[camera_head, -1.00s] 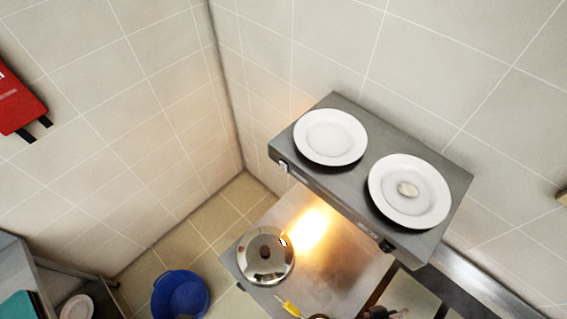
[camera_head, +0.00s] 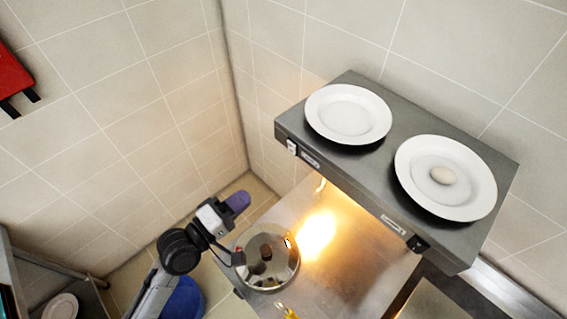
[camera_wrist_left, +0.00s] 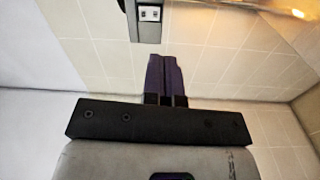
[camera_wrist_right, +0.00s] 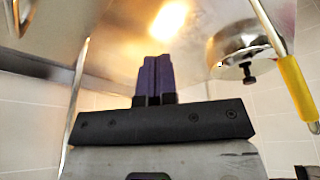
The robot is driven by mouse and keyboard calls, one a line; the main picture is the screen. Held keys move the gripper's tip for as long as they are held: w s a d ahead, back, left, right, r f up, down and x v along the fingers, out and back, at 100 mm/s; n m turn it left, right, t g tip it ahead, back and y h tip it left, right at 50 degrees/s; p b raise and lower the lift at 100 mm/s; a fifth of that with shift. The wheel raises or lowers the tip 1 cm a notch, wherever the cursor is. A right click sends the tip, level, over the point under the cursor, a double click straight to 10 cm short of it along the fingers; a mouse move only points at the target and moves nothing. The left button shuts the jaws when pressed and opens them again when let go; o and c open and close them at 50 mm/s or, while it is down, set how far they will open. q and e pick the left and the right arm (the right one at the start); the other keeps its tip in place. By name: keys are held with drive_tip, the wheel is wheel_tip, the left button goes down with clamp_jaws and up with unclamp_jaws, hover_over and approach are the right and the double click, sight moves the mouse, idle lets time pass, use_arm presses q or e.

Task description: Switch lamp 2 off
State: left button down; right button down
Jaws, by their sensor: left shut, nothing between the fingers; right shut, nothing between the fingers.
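A grey steel shelf unit (camera_head: 365,160) on the wall has a pale switch (camera_head: 292,147) at the left end of its front and a dark switch (camera_head: 417,244) near the right end. Small labels sit beside both; I cannot read which is lamp 2. A warm glow (camera_head: 318,232) lies on the steel counter below the shelf, so a lamp there is lit. My left gripper (camera_head: 238,201) is shut and empty, left of and apart from the pale switch. In the left wrist view its purple fingers point toward the switch (camera_wrist_left: 149,13). My right gripper (camera_wrist_right: 155,78) is shut and empty, seen only in its wrist view.
Two white plates (camera_head: 349,116) (camera_head: 447,205) sit on the shelf, the right one holding a pale egg-like object (camera_head: 443,176). A blue bucket (camera_head: 188,300) is partly behind my left arm.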

use_arm(q)
drive_tip(key=shift+w+a+r+n+t+h, duration=0.2)
drive_tip(key=shift+w+r+n+t+h, duration=0.25)
drive_tip(key=shift+w+r+n, duration=0.3)
drive_tip(key=shift+w+f, duration=0.1)
drive_tip(key=p, duration=0.2)
approach(291, 146)
drive_tip(key=x, duration=0.6)
drive_tip(key=shift+x, duration=0.8)
drive_tip(key=shift+f, duration=0.1)
